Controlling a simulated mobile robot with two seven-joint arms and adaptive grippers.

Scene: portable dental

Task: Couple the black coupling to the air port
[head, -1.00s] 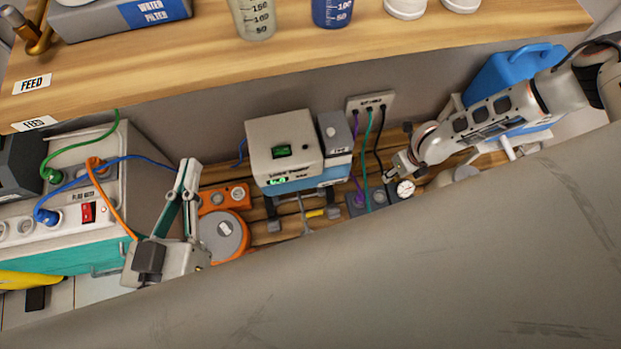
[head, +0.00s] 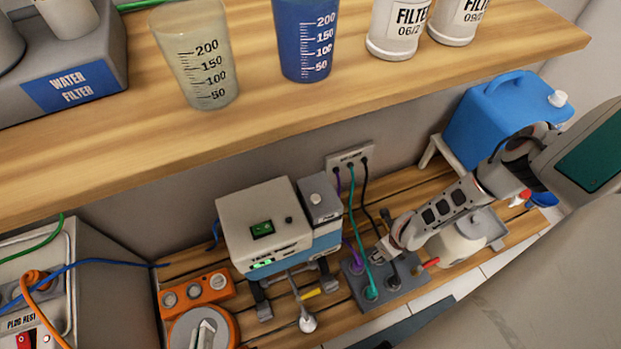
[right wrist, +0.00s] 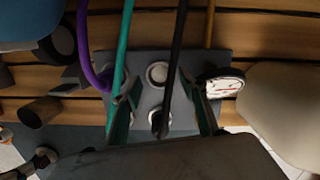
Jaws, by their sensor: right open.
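A black hose (head: 365,190) runs from the wall plate down to a grey block (head: 352,279) on the slatted shelf. In the right wrist view the black coupling (right wrist: 158,123) is at the hose's lower end, by a pale ring on the block; whether it is seated I cannot tell. My right gripper (right wrist: 163,112) is open, one finger on each side of the black hose. It also shows in the head view (head: 386,246), low over the block. I cannot tell which socket is the air port.
Purple and teal (head: 354,215) hoses stand close beside the black one. A round gauge (right wrist: 222,84) is right of the fingers. A white device (head: 265,225) is left of the block, a blue canister (head: 500,118) at the back right. The wooden counter (head: 300,120) overhangs behind.

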